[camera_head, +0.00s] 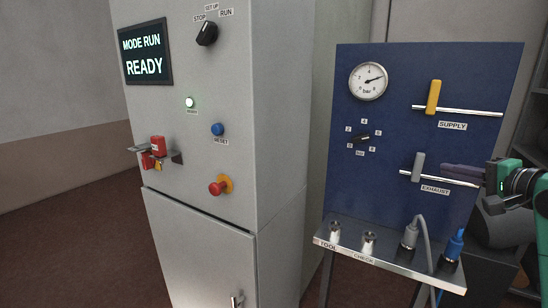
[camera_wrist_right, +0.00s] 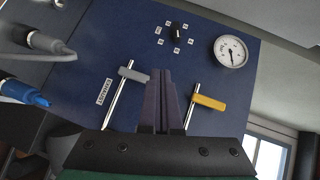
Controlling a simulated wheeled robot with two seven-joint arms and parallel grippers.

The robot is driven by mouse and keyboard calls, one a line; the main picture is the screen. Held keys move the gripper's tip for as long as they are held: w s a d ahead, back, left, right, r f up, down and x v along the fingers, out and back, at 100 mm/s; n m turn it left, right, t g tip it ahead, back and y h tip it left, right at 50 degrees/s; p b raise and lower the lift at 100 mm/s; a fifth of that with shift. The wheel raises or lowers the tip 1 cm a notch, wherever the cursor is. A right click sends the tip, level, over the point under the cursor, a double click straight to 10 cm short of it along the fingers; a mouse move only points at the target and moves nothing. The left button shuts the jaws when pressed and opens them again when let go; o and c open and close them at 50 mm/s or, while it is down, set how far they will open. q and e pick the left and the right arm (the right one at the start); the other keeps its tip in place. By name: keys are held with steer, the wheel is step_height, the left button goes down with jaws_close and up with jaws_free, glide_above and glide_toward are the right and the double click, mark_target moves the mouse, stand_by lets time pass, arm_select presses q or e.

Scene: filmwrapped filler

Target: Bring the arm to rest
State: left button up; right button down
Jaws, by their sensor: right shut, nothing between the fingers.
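My right gripper (camera_head: 446,169) comes in from the right in the head view, in front of the blue panel (camera_head: 310,135). Its fingers are shut and empty, near the grey exhaust handle (camera_head: 418,166). In the right wrist view the shut fingers (camera_wrist_right: 161,78) point at the panel between the grey handle (camera_wrist_right: 133,74) and the yellow supply handle (camera_wrist_right: 208,102). I cannot tell whether they touch anything. The yellow handle (camera_head: 434,96) stands upright on its rail in the head view. My left gripper is not in view.
A grey cabinet (camera_head: 215,120) at left has a screen (camera_head: 146,53) reading MODE RUN READY, a selector knob (camera_head: 207,34), a blue button (camera_head: 217,129) and a red button (camera_head: 218,187). A metal shelf (camera_head: 385,262) below the panel holds connectors, including a blue one (camera_head: 455,244).

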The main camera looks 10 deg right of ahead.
steer(key=s+a+f+n+g, duration=0.2)
steer(key=a+f+n, duration=0.15)
steer(key=f, duration=0.65)
steer(key=s+a+f+n+g, duration=0.1)
steer(key=a+f+n+g, duration=0.3)
steer(key=f, duration=0.6)
steer(key=s+a+f+n+g, duration=0.15)
steer(key=a+f, duration=0.35)
steer(key=f, duration=0.5)
steer(key=s+a+f+n+g+h, duration=0.1)
steer(key=s+a+f+n+g, duration=0.1)
steer(key=s+a+f+n, duration=0.45)
steer(key=s+a+f+n+g, duration=0.1)
steer(key=s+a+f+g, duration=0.3)
steer(key=s, duration=0.6)
steer(key=s+f, duration=0.3)
steer(key=f, duration=2.1)
steer(key=s+d+f, duration=0.2)
steer(key=s+f, duration=0.5)
steer(key=s, duration=0.1)
steer(key=s+d+f+g, duration=0.1)
steer(key=s+f, duration=0.6)
steer(key=s, duration=0.2)
steer(key=shift+s+d+f+h, duration=0.15)
steer(key=shift+d+f+h, duration=0.15)
steer(key=shift+d, duration=0.1)
